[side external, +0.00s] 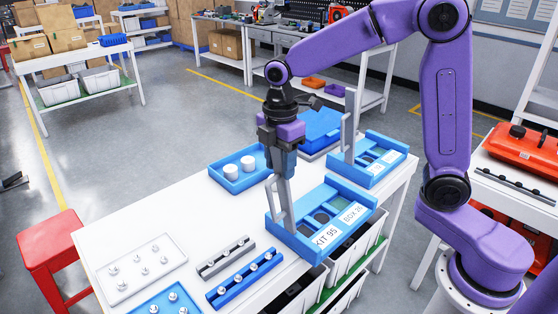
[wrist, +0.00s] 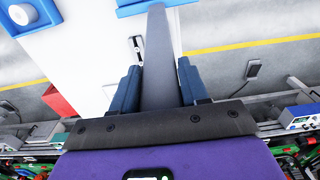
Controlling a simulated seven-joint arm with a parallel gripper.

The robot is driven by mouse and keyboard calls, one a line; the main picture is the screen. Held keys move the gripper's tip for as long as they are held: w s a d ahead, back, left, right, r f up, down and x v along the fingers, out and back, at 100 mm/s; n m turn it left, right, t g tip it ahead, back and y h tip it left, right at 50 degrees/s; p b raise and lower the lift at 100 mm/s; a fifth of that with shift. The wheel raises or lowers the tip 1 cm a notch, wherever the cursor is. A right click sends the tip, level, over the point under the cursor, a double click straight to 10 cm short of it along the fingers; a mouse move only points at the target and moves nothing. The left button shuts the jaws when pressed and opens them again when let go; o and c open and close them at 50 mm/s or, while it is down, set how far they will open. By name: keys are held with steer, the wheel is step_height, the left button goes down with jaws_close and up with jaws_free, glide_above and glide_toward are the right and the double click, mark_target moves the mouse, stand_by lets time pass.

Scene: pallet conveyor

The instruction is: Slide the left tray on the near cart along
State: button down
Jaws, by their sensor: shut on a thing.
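In the wrist view, the handle (wrist: 158,55) runs between the fingers of my gripper (wrist: 160,85). A second blue tray (side external: 370,172) with its own grey handle (side external: 347,130) stands farther back, apart from the first.
On the white table (side external: 160,215), a blue tray (side external: 232,186) with two white cylinders stands behind the held tray. A grey rail (side external: 226,257) and a blue rail (side external: 244,279) with bolts lie left of it. Grey bins are below. A red stool (side external: 48,240) stands left.

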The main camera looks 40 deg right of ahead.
steer(key=shift+c, duration=2.4)
jaws_free()
step_height(320, 180, up, 18)
steer(key=shift+f, duration=0.25)
